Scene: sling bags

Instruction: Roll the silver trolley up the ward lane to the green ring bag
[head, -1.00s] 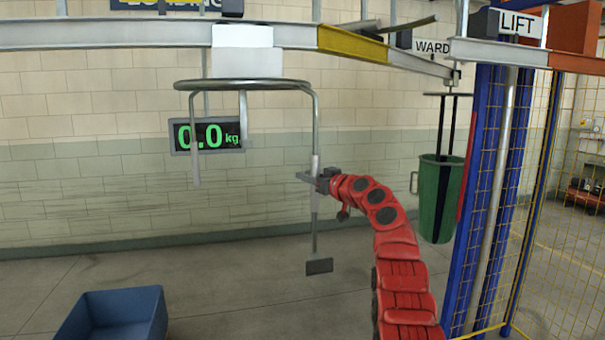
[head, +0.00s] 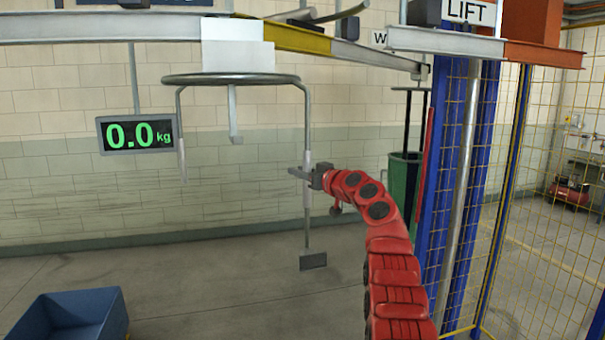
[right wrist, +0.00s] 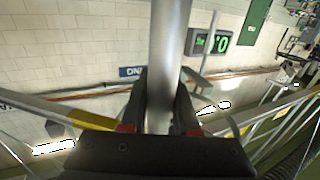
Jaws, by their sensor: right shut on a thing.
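The silver trolley hangs under the overhead rail, with a pale block (head: 237,55), a flat ring (head: 230,79) and thin rods hanging down. Its longest rod (head: 308,228) ends in a small dark plate. My right gripper (head: 306,174) is shut on this rod. In the right wrist view the rod (right wrist: 168,50) stands between both fingers. A ward sign (head: 379,38) is partly covered. My left gripper is out of view.
The rail has a yellow section (head: 297,39) at the block's right edge, then a grey stretch (head: 375,58) toward the bag. Blue posts (head: 442,150) and yellow mesh (head: 550,140) stand right. A blue bin (head: 75,315) sits lower left. A display (head: 137,134) reads 0.0 kg.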

